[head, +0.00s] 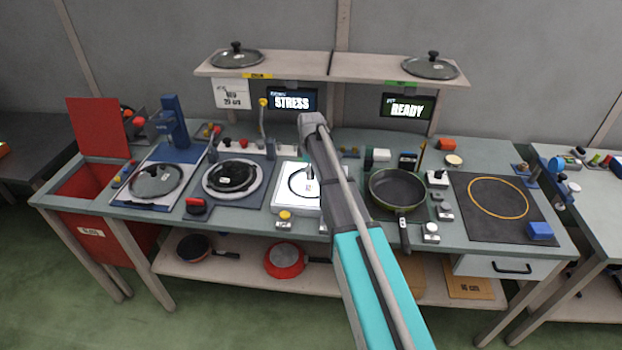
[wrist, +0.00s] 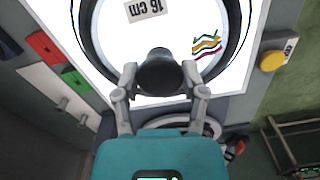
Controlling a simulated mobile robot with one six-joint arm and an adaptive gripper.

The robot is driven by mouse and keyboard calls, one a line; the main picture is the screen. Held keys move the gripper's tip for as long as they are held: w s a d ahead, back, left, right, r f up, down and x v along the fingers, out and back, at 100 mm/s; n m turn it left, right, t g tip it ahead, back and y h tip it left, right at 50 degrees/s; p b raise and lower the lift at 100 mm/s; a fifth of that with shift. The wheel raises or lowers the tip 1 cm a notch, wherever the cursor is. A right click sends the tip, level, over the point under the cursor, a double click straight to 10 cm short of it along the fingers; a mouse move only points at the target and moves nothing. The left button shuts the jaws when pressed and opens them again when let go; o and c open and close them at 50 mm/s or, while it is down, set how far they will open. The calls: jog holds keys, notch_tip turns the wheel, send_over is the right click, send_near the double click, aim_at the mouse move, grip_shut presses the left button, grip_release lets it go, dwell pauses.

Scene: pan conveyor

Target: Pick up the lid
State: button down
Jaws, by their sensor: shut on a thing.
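My gripper (wrist: 160,80) is shut on the black knob of a glass lid (wrist: 88,45) in the wrist view, one finger on each side of the knob. The lid has a dark rim, and through its clear glass show a bright white panel, a "16 cm" label and some coloured squiggles. In the head view the lid (head: 292,184) is over the white lit panel (head: 283,201) at the middle of the bench, partly hidden by my arm. I cannot tell whether it touches the panel or is slightly above it.
Other glass lids rest on the left shelf (head: 222,60), the right shelf (head: 413,68) and the left station (head: 143,187). A frying pan (head: 397,190) stands right of my arm. A red bin (head: 85,205) is at the left end. A yellow button (wrist: 272,61) is near the panel.

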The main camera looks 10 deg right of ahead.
jog(key=shift+r, duration=0.15)
notch_tip(320, 180, up, 2)
jog(key=p, duration=0.2)
jog(key=shift+r+p, duration=0.1)
jog(key=shift+p, duration=0.2)
jog(key=s+r+p, duration=1)
jog(key=s, duration=0.4)
jog(key=shift+r, duration=0.2)
notch_tip(320, 180, down, 2)
jog(key=shift+f+b, duration=0.1)
jog(key=shift+b, duration=0.75)
jog(key=shift+a, duration=0.15)
